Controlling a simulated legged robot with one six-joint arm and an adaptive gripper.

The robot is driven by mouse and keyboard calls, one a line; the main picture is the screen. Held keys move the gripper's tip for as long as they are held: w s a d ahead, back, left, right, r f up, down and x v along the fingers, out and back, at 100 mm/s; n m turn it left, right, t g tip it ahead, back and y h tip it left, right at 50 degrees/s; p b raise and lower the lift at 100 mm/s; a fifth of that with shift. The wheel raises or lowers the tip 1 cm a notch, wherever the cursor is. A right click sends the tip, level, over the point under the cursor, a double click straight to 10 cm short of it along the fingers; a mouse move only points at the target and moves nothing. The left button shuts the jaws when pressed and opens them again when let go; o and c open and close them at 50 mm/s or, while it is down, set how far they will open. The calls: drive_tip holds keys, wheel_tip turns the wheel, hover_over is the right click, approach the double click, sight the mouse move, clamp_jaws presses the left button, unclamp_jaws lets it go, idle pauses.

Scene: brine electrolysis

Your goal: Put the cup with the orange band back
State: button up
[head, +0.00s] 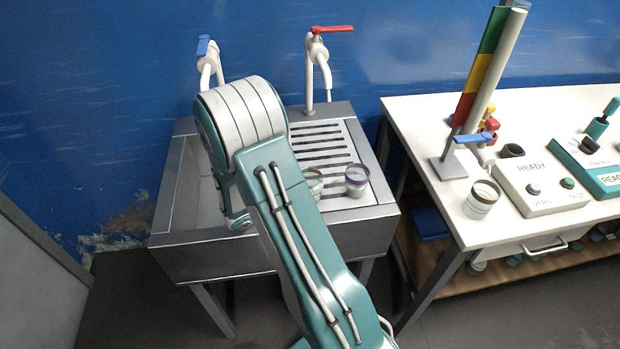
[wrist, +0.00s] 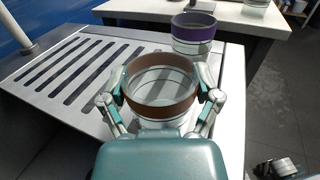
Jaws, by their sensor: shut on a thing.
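The cup with the orange band (wrist: 162,106) is clear-walled, with a brownish-orange band around its rim. My gripper (wrist: 160,84) is shut on it, one finger on each side. The cup looks upright over the right part of the slotted drainboard (wrist: 66,78). Its base is hidden, so I cannot tell whether it touches the board. In the head view, part of a cup (head: 314,183) shows beside my arm, which hides most of the gripper.
A cup with a purple band (head: 357,180) stands close by on the drainboard; it is behind the held cup in the wrist view (wrist: 193,34). Another cup (head: 482,199) stands on the white table (head: 420,120) at right. Taps with blue (head: 203,45) and red (head: 333,29) handles rise behind.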

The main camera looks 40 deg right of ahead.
drive_tip(key=o, duration=1.1)
drive_tip(key=shift+f, duration=0.1)
drive_tip(key=shift+a, duration=0.2)
drive_tip(key=w+a, duration=0.2)
drive_tip(key=a, duration=0.9)
drive_tip(key=s+a+r+m+t+y, duration=0.2)
drive_tip(key=s+a+r+m+y, duration=0.2)
drive_tip(key=s+r+m+y, duration=0.1)
drive_tip(key=s+a+r+m+t+y, duration=0.3)
drive_tip(key=s+a+r+m+y, duration=0.1)
drive_tip(key=r+y, duration=0.3)
drive_tip(key=s+a+r+m+t+y, duration=0.3)
drive_tip(key=s+a+r+m+y, duration=0.1)
drive_tip(key=s+r+m+y, duration=0.1)
drive_tip(key=shift+s+a+r+m+y, duration=0.15)
drive_tip(key=shift+s+r+m+y, duration=0.1)
drive_tip(key=shift+s+m, duration=0.3)
drive_tip(key=shift+s+a+r+m+y, duration=0.15)
drive_tip(key=shift+s+r+m, duration=0.05)
drive_tip(key=shift+s+m, duration=0.35)
